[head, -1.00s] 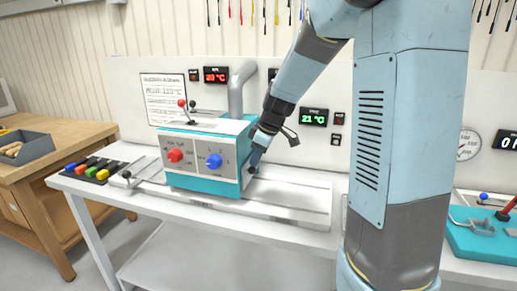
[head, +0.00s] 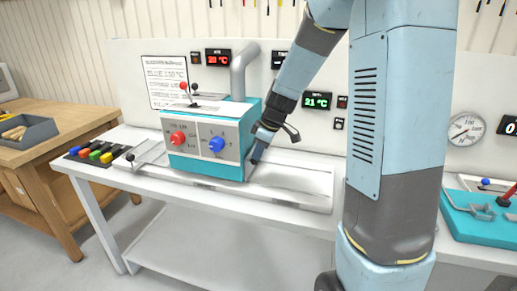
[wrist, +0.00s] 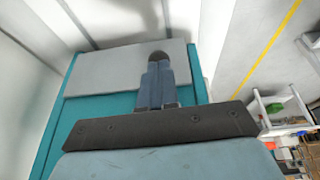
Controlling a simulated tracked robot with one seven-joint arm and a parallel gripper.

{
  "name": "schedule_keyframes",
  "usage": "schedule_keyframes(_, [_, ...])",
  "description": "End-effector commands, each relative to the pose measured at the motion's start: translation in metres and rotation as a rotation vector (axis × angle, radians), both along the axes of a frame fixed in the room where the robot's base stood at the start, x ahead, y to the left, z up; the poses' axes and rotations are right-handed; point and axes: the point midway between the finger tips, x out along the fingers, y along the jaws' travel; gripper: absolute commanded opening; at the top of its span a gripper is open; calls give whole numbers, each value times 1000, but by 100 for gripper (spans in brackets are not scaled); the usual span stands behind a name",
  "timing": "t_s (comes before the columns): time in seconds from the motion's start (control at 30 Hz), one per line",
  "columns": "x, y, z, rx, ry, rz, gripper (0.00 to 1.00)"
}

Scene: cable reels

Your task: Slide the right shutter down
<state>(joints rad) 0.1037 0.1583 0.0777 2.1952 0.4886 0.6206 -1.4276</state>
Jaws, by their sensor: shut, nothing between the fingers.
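The teal and grey box machine (head: 207,143) stands on the white bench, with a red knob (head: 178,139) and a blue knob (head: 216,144) on its front. Its right side is mostly hidden in the head view. In the wrist view, a pale grey panel (wrist: 105,72), which looks like the right shutter, lies on a teal face (wrist: 75,125). My gripper (head: 254,160) is low beside the machine's right side. In the wrist view its fingers (wrist: 157,66) are shut together over the pale panel. A dark rounded piece (wrist: 157,55) shows at their tips; I cannot tell whether they touch it.
A flat metal tray or rail (head: 295,188) extends right of the machine. A grey pipe (head: 238,75) rises behind it. Several coloured blocks (head: 95,154) sit at the left. A teal fixture (head: 485,230) stands on the far right.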

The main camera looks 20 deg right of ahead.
Motion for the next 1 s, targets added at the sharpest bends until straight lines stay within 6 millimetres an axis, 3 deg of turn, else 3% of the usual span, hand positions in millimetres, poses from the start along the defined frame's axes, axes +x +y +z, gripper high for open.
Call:
schedule_keyframes(0.2, [-4,0,-5,-1,14,4,0])
schedule_keyframes(0.37, [-5,0,6,0,11,5,0])
schedule_keyframes(1.0, [-24,-26,117,-1,-3,1,0])
